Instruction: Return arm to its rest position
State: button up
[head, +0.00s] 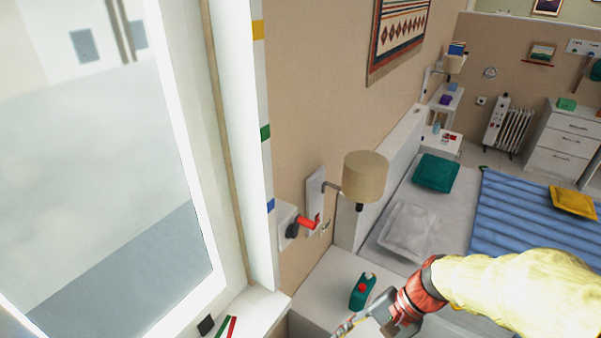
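My arm reaches in from the lower right in a yellow cover with a red wrist. My gripper (347,327) is at the bottom edge of the head view, over the white bedside surface (318,296). It points down and left, and its fingertips are small and partly cut off, so I cannot tell whether it is open or shut. A green bottle with a red part (361,291) stands on the bedside surface, just left of and behind the gripper in the picture. I cannot see anything clearly held.
A window (240,200) fills the left, with small red and green items (229,327) on its sill. A wall lamp (364,177) and a red-handled wall fitting (303,221) stick out above the bedside surface. The bed (455,215) lies right, with a drawer chest (562,140) and radiator (514,130) beyond.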

jog(key=s+d+r+n+t+h+b, duration=0.3)
jog(key=d+n+t+h+b, duration=0.3)
jog(key=b, duration=0.6)
jog(key=shift+s+d+r+n+t+h+b, duration=0.2)
jog(key=shift+d+n+t+h+b, duration=0.2)
jog(key=shift+d+n, duration=0.6)
jog(key=shift+a, duration=0.1)
